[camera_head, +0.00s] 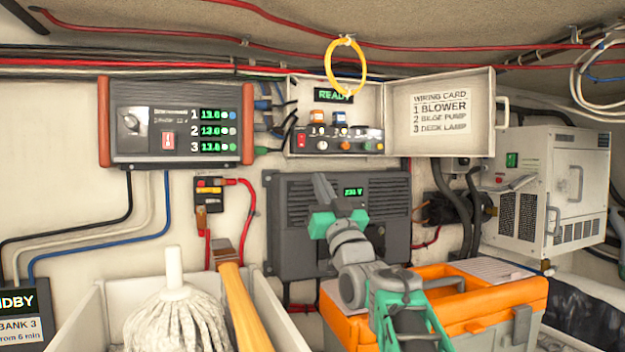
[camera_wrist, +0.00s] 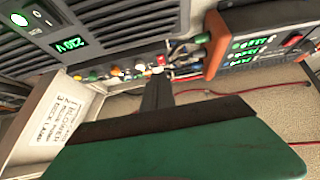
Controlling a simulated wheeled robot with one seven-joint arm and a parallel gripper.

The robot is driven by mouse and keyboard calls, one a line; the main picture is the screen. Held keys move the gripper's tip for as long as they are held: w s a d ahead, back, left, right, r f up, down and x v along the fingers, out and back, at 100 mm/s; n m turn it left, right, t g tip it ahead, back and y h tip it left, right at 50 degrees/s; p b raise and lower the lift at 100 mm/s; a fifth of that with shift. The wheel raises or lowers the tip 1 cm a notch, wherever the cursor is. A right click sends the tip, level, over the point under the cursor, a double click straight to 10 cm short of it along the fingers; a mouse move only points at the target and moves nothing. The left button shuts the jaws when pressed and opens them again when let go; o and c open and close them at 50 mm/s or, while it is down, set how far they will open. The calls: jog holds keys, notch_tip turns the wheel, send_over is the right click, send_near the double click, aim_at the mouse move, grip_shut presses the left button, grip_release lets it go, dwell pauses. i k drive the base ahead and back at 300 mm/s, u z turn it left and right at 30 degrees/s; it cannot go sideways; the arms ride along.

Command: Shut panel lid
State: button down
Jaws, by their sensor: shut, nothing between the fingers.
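The panel lid (camera_head: 440,111) stands wide open to the right of the panel box (camera_head: 336,146). Its inner face carries a wiring card listing blower, bilge pump and deck lamp, and a pale handle (camera_head: 503,112) is on its right edge. The box shows a READY display above several coloured knobs and switches. My gripper (camera_head: 321,181) is shut and empty, pointing up in front of the grey 230 V unit, below the box and apart from the lid. In the wrist view my gripper's dark fingers (camera_wrist: 158,92) point towards the row of knobs; the lid (camera_wrist: 50,125) is at lower left.
A yellow ring (camera_head: 345,68) hangs in front of the box's top edge. A charger (camera_head: 178,122) is on the left and a white cabinet (camera_head: 548,190) on the right. An orange toolbox (camera_head: 490,296) and a bin with a mop (camera_head: 175,310) stand below. Cables run between units.

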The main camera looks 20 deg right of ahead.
aim_at(453, 115)
jog(key=z, duration=0.05)
jog(key=k, duration=1)
jog(key=u, duration=0.05)
